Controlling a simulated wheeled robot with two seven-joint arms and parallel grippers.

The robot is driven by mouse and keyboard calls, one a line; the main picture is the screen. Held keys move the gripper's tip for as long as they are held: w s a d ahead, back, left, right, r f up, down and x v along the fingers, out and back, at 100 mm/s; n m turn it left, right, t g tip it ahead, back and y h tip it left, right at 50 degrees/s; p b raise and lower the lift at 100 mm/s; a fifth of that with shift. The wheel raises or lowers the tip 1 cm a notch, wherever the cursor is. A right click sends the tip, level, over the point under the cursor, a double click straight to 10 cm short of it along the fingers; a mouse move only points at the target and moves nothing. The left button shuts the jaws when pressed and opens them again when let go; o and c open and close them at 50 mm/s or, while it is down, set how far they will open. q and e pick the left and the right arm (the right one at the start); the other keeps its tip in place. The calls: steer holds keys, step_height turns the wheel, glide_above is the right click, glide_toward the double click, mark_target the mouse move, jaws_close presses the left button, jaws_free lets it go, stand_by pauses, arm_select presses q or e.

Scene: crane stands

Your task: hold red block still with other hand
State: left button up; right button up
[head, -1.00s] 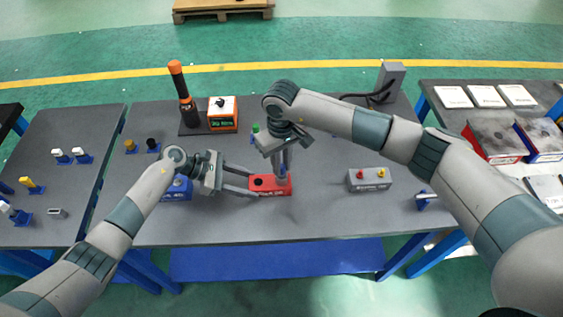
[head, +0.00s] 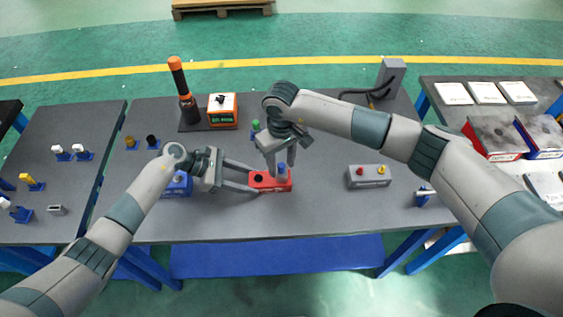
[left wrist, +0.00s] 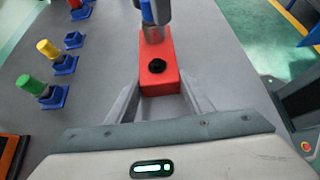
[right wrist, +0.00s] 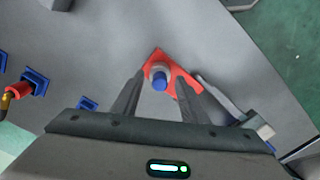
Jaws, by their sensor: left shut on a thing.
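The red block (head: 269,187) lies on the grey table with a black round spot (left wrist: 156,65) on its top. A blue-topped peg with a silver lower part (head: 282,171) stands at its right end; the peg also shows in the right wrist view (right wrist: 160,80). My left gripper (head: 253,181) is shut on the block's left end; in the left wrist view, its fingers flank the near end of the red block (left wrist: 160,82). My right gripper (head: 280,160) is open above the peg, with its fingers apart on either side of the peg's top.
A blue box (head: 177,188) sits beneath my left wrist. A grey box with red and yellow knobs (head: 370,179) stands to the right. A green-topped peg (head: 255,126) is behind my right wrist. The table between the red block and grey box is clear.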

steer(key=shift+r, duration=0.1)
steer(key=shift+r, duration=2.45)
step_height(320, 180, up, 12)
arm_select(q)
steer(key=o, duration=1.3)
steer(key=shift+o, duration=0.2)
